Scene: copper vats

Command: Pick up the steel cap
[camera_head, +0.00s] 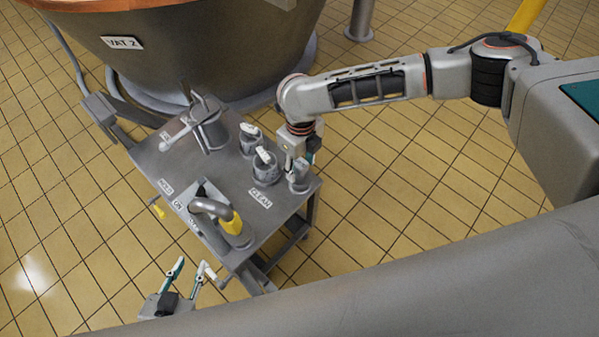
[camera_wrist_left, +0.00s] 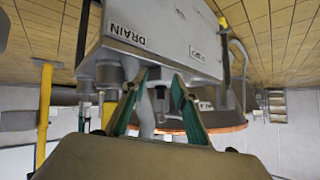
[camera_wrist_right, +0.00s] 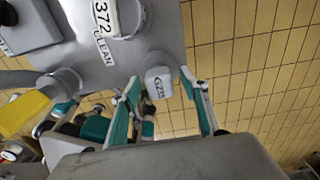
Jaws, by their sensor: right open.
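A small grey steel piece with a white tag reading G235, which looks like the steel cap (camera_head: 298,178), stands at the right corner of the grey table. In the right wrist view the tagged cap (camera_wrist_right: 158,84) shows between and beyond the fingertips. My right gripper (camera_head: 305,157) is open, just behind the cap in the head view; its open fingers also show in the right wrist view (camera_wrist_right: 159,76). I cannot tell whether they touch the cap. My left gripper (camera_head: 193,267) is open and empty in front of the table; its fingers also show in the left wrist view (camera_wrist_left: 158,78).
On the table (camera_head: 232,178) stand two grey pots (camera_head: 265,170) with white tags near the CLEAN label, a steel jug (camera_head: 212,133), and a bent pipe with a yellow sleeve (camera_head: 233,223). A large vat (camera_head: 190,60) is behind. Tiled floor to the right is clear.

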